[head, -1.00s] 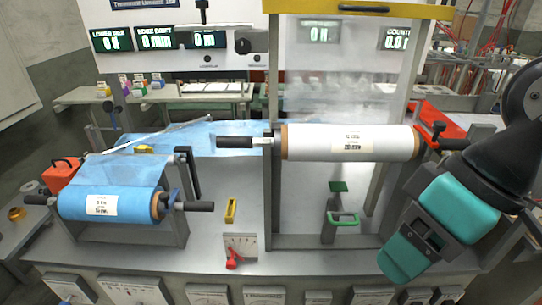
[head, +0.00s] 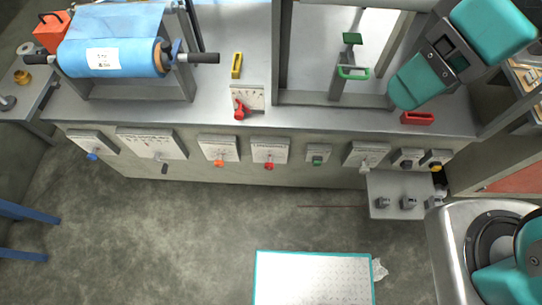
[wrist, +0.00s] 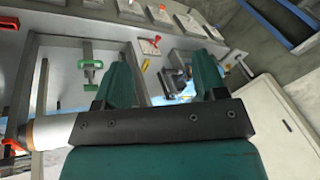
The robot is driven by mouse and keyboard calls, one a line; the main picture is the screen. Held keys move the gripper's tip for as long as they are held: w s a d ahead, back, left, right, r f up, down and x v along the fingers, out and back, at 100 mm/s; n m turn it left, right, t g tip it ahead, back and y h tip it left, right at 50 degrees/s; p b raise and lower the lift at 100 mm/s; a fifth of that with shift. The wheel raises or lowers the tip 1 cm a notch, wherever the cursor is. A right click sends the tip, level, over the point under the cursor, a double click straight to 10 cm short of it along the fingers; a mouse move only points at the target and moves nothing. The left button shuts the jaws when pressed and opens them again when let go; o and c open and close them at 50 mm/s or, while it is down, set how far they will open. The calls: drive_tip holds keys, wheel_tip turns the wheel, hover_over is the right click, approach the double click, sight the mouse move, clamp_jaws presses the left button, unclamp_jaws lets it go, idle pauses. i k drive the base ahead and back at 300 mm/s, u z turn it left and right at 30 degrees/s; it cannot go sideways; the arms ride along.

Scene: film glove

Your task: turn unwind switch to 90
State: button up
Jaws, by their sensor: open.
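A row of labelled controls runs along the machine's front edge in the head view; the labels are too small to read, so I cannot tell which is the unwind switch. From the left are a blue-knob switch (head: 92,155), a grey-lever switch (head: 164,168), an orange-knob switch (head: 219,162) and a red-knob switch (head: 269,165). A red lever (head: 240,112) sits on a scaled plate on the bench top. My gripper (head: 403,98) is over the bench's right part, apart from these controls. In the wrist view its teal fingers (wrist: 160,72) are open and empty.
A blue film roll (head: 112,58) is at the upper left. Green clamp handle (head: 353,73) and metal frame posts stand left of my gripper. A small shelf with fittings (head: 385,206) juts out at the right.

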sight(269, 165)
drive_tip(key=z, duration=1.2)
drive_tip(key=k, duration=1.25)
drive_tip(key=u, duration=1.2)
